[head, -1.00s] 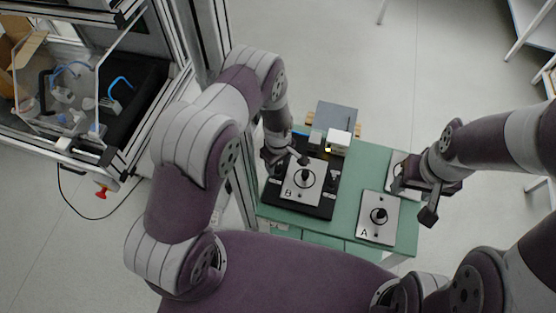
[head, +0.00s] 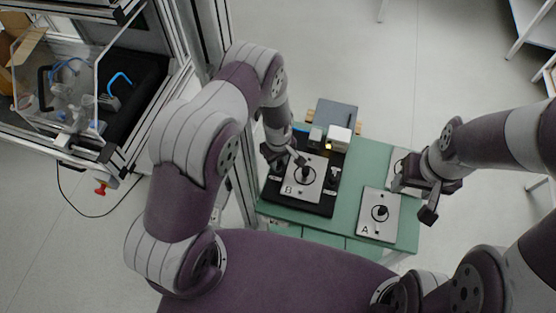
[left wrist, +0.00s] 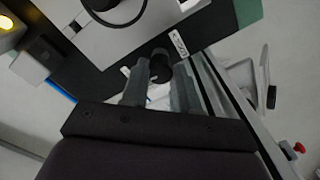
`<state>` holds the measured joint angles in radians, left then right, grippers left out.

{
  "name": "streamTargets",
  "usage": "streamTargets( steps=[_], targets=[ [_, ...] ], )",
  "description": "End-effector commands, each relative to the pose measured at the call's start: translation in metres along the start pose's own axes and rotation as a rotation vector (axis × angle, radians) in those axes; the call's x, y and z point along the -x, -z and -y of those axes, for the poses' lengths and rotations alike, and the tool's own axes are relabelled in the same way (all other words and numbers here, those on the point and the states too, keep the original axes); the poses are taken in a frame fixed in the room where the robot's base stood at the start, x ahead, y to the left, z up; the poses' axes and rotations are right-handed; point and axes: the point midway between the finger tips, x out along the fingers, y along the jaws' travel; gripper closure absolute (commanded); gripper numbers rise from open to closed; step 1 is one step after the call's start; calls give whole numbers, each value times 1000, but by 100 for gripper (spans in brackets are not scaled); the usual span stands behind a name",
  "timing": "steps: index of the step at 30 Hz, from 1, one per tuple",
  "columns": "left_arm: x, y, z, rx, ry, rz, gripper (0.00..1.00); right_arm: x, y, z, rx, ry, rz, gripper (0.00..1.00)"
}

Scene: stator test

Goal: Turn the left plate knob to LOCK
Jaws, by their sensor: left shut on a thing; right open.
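My left gripper (head: 283,161) is at the left side of the black base (head: 318,210) that carries the white plate B (head: 293,196). In the left wrist view its two grey fingers are shut on the small dark left plate knob (left wrist: 159,68). A small white label (left wrist: 178,43) lies beside the knob; I cannot read it. In the head view the gripper largely hides this knob. My right gripper (head: 428,200) is open above the table's right side, by a partly covered white plate (head: 398,164).
White plate A (head: 377,214) lies on the green table (head: 340,228). A grey and white unit with a yellow light (head: 328,147) stands behind plate B. A framed cabinet (head: 160,100) stands to the left.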

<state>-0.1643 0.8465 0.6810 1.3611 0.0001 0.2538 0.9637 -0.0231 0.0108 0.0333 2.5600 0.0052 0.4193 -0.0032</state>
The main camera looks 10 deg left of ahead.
Motion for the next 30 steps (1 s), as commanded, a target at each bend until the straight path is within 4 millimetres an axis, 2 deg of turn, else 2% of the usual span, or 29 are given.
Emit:
streamTargets(
  steps=[12, 30],
  targets=[
    [-1, 1, -1, -380, -3, -3, 100, -23, -3, 0, 0, 0, 0, 43],
    [0, 2, -1, -949, -3, -5, 100, -44, -5, 0, 0, 0, 0, 43]
  ],
)
